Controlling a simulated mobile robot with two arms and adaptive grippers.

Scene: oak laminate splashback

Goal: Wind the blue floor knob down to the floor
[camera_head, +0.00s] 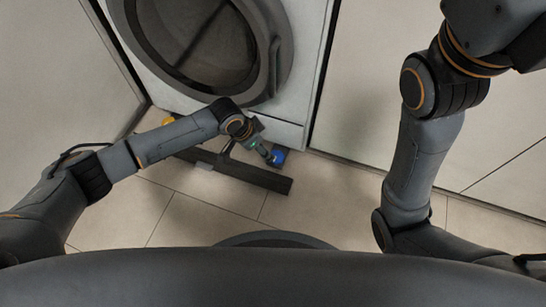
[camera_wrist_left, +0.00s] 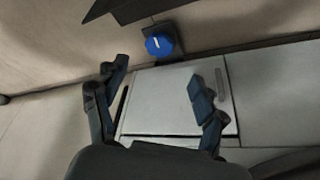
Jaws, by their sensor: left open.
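The blue floor knob (camera_head: 279,157) is at the lower right front of the washing machine, close to the floor. In the left wrist view the blue knob (camera_wrist_left: 159,44) shows a round face with a short white mark, on a dark mount. My left gripper (camera_head: 266,152) is just left of the knob in the head view and partly hides it. In the wrist view my left gripper (camera_wrist_left: 152,88) is open, and its two fingers are spread with the knob beyond them, not between them. The gap between knob and floor cannot be made out. My right arm shows, but its gripper is out of view.
A washing machine (camera_head: 302,70) with a round dark door (camera_head: 190,40) stands between pale panels. A yellow knob (camera_head: 168,121) is at its left front. A dark bar (camera_head: 262,178) lies low in front of it. The tiled floor (camera_head: 215,220) nearer me is clear.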

